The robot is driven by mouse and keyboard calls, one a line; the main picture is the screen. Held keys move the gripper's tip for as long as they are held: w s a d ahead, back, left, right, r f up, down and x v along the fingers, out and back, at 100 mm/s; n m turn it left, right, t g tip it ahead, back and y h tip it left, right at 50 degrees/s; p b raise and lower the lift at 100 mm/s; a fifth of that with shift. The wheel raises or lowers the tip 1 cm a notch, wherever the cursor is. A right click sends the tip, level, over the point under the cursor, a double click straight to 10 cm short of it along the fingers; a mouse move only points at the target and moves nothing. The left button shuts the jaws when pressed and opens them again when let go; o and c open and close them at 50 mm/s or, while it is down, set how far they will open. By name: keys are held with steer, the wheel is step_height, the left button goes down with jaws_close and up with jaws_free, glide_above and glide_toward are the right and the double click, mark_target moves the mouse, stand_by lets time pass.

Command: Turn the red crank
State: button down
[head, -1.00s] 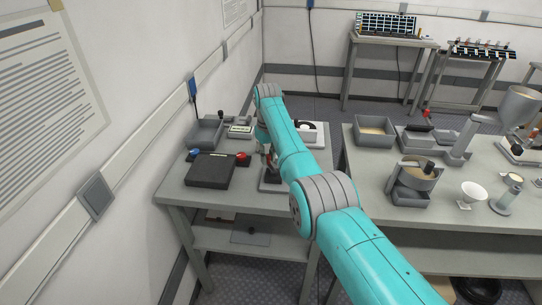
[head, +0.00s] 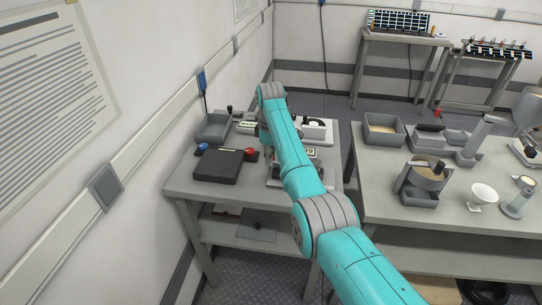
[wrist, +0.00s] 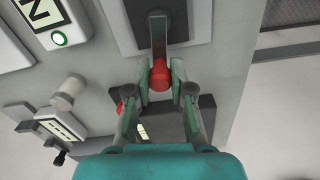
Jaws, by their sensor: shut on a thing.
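In the wrist view the red crank's knob (wrist: 160,75) sits at the end of a dark grey arm (wrist: 158,38), which reaches up to a dark round hub on a plate. My gripper (wrist: 161,80) is shut on the red knob, with one green finger on each side of it. In the head view my teal arm reaches over the left table and hides the gripper and most of the crank.
A black box (head: 219,168) with blue and red knobs lies on the left table (head: 190,184), near a grey tray (head: 213,128). The right table (head: 400,220) holds trays, a funnel and stands.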

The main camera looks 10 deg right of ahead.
steer(key=shift+s+n, duration=0.1)
steer(key=shift+n, duration=0.2)
steer(key=c, duration=1)
jaws_free()
steer(key=shift+r, duration=0.1)
step_height(320, 180, up, 12)
steer(key=shift+f, duration=0.1)
